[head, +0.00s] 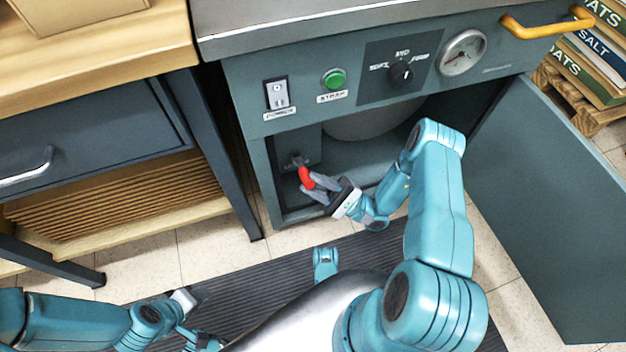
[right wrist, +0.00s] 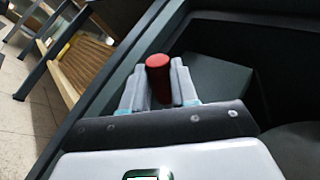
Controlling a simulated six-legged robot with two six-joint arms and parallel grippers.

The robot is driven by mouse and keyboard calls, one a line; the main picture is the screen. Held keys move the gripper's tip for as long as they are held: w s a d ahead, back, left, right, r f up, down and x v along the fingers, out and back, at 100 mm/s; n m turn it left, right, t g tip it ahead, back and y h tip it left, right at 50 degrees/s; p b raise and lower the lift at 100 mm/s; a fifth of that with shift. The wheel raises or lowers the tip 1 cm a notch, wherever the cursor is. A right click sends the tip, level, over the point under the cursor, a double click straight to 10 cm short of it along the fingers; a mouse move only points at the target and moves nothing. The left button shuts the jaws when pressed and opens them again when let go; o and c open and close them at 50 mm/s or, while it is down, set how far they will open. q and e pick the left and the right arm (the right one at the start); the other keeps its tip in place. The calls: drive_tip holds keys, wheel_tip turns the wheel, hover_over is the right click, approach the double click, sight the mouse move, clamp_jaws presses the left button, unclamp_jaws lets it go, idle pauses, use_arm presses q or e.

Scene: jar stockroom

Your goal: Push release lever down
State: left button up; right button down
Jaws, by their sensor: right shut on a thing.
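The release lever with a red grip (head: 306,178) sits on a dark plate (head: 293,150) inside the open lower cabinet of the machine, on its left side. My right gripper (head: 316,188) reaches into the opening, and its fingers are shut on the red grip. In the right wrist view the red grip (right wrist: 159,68) stands between the two grey fingers, its rounded end showing. The fingers hide part of the lever. My left gripper (head: 195,332) is low at the left of the head view, away from the machine. Its fingers are too unclear to judge.
The machine's panel holds a power switch (head: 277,94), green button (head: 334,79), knob (head: 401,72) and gauge (head: 462,52). The cabinet door (head: 560,200) stands open at the right. A drawer bench (head: 95,135) stands at the left. A ribbed mat (head: 250,285) covers the floor in front.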

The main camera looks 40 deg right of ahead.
drive_tip(key=shift+s+f, duration=0.1)
use_arm(q)
drive_tip(key=shift+d, duration=0.1)
use_arm(e)
drive_tip(key=c, duration=1.1)
unclamp_jaws()
drive_tip(key=shift+c, duration=0.2)
use_arm(q)
drive_tip(key=shift+s, duration=0.1)
